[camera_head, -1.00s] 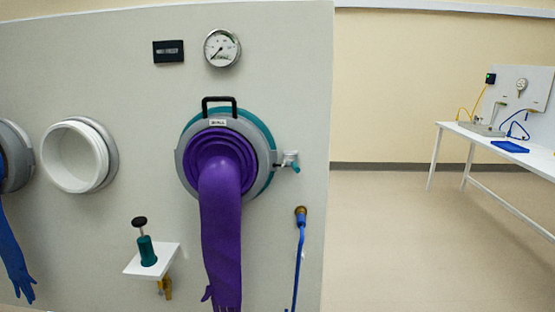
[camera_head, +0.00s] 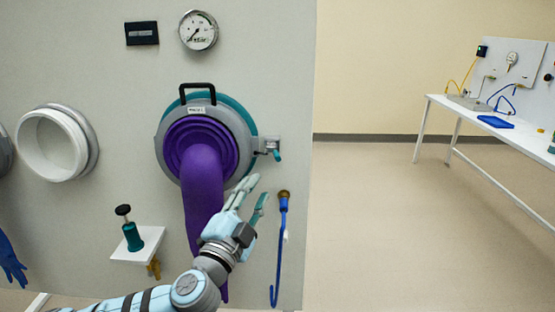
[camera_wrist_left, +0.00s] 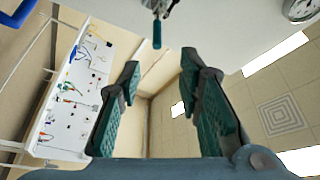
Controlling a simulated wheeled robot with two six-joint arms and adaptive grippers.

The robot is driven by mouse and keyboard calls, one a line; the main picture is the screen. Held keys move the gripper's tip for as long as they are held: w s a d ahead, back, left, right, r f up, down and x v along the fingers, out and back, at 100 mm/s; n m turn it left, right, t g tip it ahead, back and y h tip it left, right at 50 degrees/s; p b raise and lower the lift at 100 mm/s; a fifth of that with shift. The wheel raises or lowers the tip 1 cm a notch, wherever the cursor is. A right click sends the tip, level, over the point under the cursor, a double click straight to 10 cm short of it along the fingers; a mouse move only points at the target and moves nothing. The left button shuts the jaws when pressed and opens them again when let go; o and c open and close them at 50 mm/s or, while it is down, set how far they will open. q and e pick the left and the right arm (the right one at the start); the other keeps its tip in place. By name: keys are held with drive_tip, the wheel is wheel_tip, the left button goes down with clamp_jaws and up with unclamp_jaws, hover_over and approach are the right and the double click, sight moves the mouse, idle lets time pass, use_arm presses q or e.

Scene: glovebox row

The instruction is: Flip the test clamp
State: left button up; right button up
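The test clamp (camera_head: 268,150) is a small metal toggle with a teal-tipped handle on the right rim of the purple-gloved port (camera_head: 160,150). In the left wrist view its metal body and teal handle (camera_wrist_left: 157,32) show at the top middle, beyond the fingertips. My left gripper (camera_head: 257,194) is open and empty, below and slightly left of the clamp and apart from it. Its two teal-padded fingers (camera_wrist_left: 160,72) are spread in the left wrist view. My right gripper is not in view.
The purple glove (camera_head: 202,185) hangs behind my left arm. A blue hose (camera_head: 280,245) hangs from a brass fitting (camera_head: 284,194) close to the right of my gripper. A small shelf (camera_head: 137,245) holds a teal plunger. Open floor lies right of the panel.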

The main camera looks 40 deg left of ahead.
sight(277, 154)
use_arm(q)
drive_tip(key=b+x, duration=0.2)
drive_tip(key=x, duration=0.4)
drive_tip(key=b+x, duration=0.3)
drive_tip(key=x, duration=0.4)
drive_tip(key=shift+w+a+f, duration=0.1)
drive_tip(key=shift+a+f, duration=0.05)
drive_tip(key=shift+f, duration=0.05)
drive_tip(key=shift+w+a, duration=0.1)
drive_tip(key=shift+w, duration=0.4)
drive_tip(key=shift+c, duration=0.3)
clamp_jaws()
